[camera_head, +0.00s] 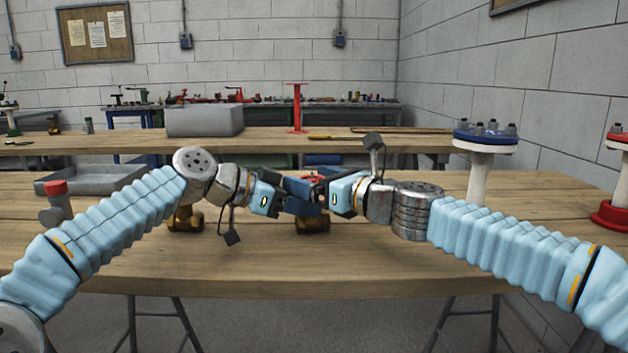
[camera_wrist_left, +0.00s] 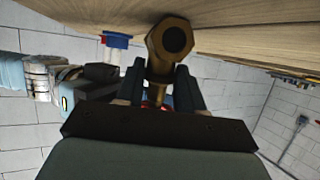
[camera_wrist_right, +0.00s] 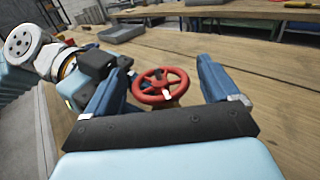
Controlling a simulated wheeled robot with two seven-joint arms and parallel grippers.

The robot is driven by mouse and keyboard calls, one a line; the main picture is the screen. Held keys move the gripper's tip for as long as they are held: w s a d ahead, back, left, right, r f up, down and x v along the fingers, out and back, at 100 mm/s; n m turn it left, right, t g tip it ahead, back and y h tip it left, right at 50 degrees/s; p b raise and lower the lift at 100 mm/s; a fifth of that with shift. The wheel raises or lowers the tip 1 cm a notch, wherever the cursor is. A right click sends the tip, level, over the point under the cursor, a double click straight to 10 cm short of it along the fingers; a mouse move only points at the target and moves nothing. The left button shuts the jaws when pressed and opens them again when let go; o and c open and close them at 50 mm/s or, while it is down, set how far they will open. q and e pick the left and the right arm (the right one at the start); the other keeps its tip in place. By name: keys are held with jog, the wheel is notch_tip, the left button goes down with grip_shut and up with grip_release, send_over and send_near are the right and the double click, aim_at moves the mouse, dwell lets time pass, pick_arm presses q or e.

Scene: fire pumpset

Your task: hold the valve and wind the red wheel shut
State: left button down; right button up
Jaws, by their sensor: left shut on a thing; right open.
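The brass valve (camera_wrist_left: 171,42) is on the wooden table, its round open end facing the left wrist camera. My left gripper (camera_wrist_left: 160,85) is shut on the valve body, one finger on each side. The red wheel (camera_wrist_right: 161,86) sits on top of the valve and shows whole in the right wrist view. My right gripper (camera_wrist_right: 158,88) is open, with its blue fingers on either side of the wheel and apart from it. In the head view my left gripper (camera_head: 293,205) and right gripper (camera_head: 325,190) meet over the valve (camera_head: 312,222) and largely hide the wheel (camera_head: 312,178).
Another brass fitting (camera_head: 186,220) stands left of the valve, behind my left arm. A red-capped grey part (camera_head: 56,200) and a grey tray (camera_head: 95,180) are at left. A blue-flanged white pipe (camera_head: 484,140) stands at right. The table's front edge is clear.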

jog(key=c, duration=1.1)
jog(key=shift+o, duration=0.2)
jog(key=shift+m+t+h, duration=0.3)
jog(key=shift+h, duration=0.1)
jog(key=shift+a+f+m+t+h, duration=0.1)
jog(key=shift+m+t+h, duration=0.25)
jog(key=shift+m+h, duration=0.15)
jog(key=shift+a+f+m+t+h, duration=0.1)
jog(key=shift+m+t+h, duration=0.3)
jog(key=shift+h, duration=0.1)
jog(key=m+t+h, duration=0.2)
jog(key=h, duration=0.1)
jog(key=shift+s+r, duration=0.1)
jog(key=shift+r, duration=0.1)
jog(key=shift+m+t+h, duration=0.35)
jog(key=shift+m+h, duration=0.35)
jog(key=shift+h, duration=0.4)
jog(key=shift+d+h, duration=0.1)
jog(key=shift+h, duration=0.2)
